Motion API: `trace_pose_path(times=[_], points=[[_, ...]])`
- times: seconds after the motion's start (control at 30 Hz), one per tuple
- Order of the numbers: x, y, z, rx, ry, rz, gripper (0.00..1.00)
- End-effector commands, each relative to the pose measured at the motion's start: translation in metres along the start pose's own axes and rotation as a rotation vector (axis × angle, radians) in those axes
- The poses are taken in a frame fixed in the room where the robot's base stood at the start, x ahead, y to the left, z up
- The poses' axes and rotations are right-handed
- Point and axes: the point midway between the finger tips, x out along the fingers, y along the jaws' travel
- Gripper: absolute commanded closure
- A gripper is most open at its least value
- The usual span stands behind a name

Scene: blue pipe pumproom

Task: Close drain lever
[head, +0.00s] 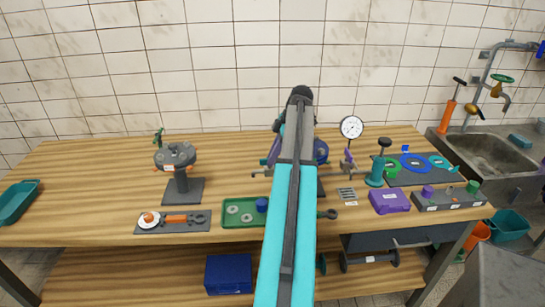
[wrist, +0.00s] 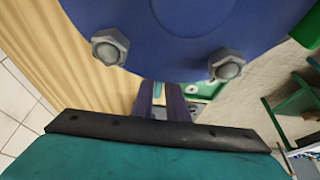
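In the head view my arm reaches over the middle of the bench and covers most of a blue-purple pump unit (head: 321,152). My gripper is hidden there behind the arm. Thin grey pieces (head: 258,174) stick out on both sides of the arm at the unit's foot; I cannot tell whether one is the drain lever. In the wrist view a large blue flange (wrist: 190,35) with two hex bolts fills the top, very close. My gripper (wrist: 160,97) shows as two dark fingers below it, with a narrow gap. A small light-blue patch shows between them; contact is unclear.
A grey valve stand (head: 182,190) and a green tray (head: 231,212) are left of my arm. A gauge (head: 351,127), a teal hand pump (head: 375,172) and a purple box (head: 390,201) are on the right. A sink (head: 488,150) is at far right. The back-left bench is clear.

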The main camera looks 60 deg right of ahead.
Motion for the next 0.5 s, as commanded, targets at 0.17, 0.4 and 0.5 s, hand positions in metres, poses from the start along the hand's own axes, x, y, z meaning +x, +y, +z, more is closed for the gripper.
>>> trace_pose_path(times=[0.17, 0.4, 0.5], points=[[-0.0003, -0.0001, 0.0003, 0.000, 0.000, 0.000, 1.00], [-0.0002, -0.0008, 0.0007, 0.013, 0.000, 0.005, 1.00], [0.0000, -0.0013, 0.0009, 0.033, 0.000, 0.013, 1.00]])
